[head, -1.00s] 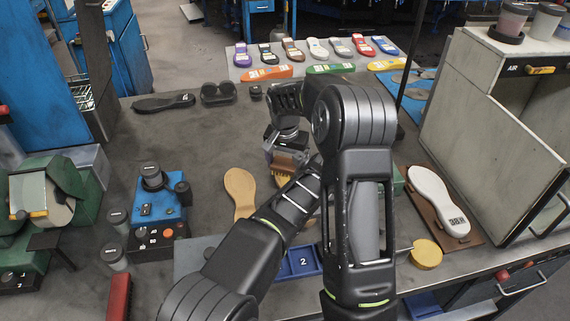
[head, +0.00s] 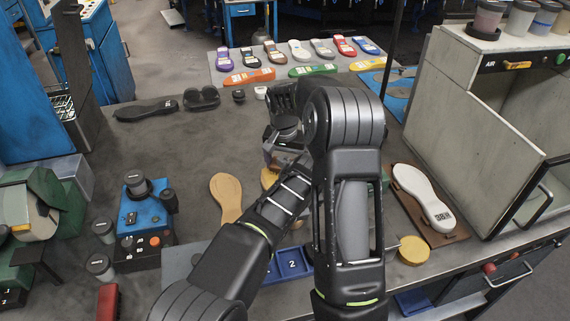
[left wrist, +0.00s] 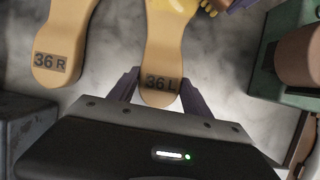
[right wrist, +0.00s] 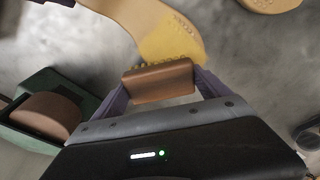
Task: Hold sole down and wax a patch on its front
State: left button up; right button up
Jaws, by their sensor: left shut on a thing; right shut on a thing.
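The tan sole marked 36 L (left wrist: 163,50) lies on the table. My left gripper (left wrist: 158,88) is shut on its heel. A yellow patch (right wrist: 172,38) covers part of its front in the right wrist view. My right gripper (right wrist: 162,85) is shut on a brown wooden brush (right wrist: 158,82). Its bristles are at the edge of the yellow patch and seem to touch it. In the head view my arms hide most of this sole, the brush and my left fingertips.
The matching sole 36 R (left wrist: 62,45) lies beside it. A green block with a brown rounded pad (right wrist: 42,117) stands close by. A blue device (head: 147,218) stands at left.

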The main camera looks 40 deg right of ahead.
aim_at(274, 166)
jog(key=shift+w+a+r, duration=0.1)
jog(key=shift+w+a, duration=0.4)
jog(key=shift+a, duration=0.4)
jog(key=shift+w+a, duration=0.35)
jog(key=shift+a, duration=0.45)
jog(key=shift+w+a, duration=0.3)
jog(key=shift+a, duration=0.4)
pick_arm(q)
jog(key=shift+s+d, duration=0.1)
pick_arm(e)
jog(key=shift+w+a+f, duration=0.15)
jog(key=shift+w+a, duration=0.05)
jog(key=shift+a, duration=0.35)
jog(key=shift+w+a+f, duration=0.1)
jog(key=shift+w+a, duration=0.1)
jog(key=shift+a, duration=0.3)
jog(key=shift+a, duration=0.1)
notch_tip(274, 166, up, 8)
jog(key=shift+d, duration=0.2)
jog(key=shift+r, duration=0.1)
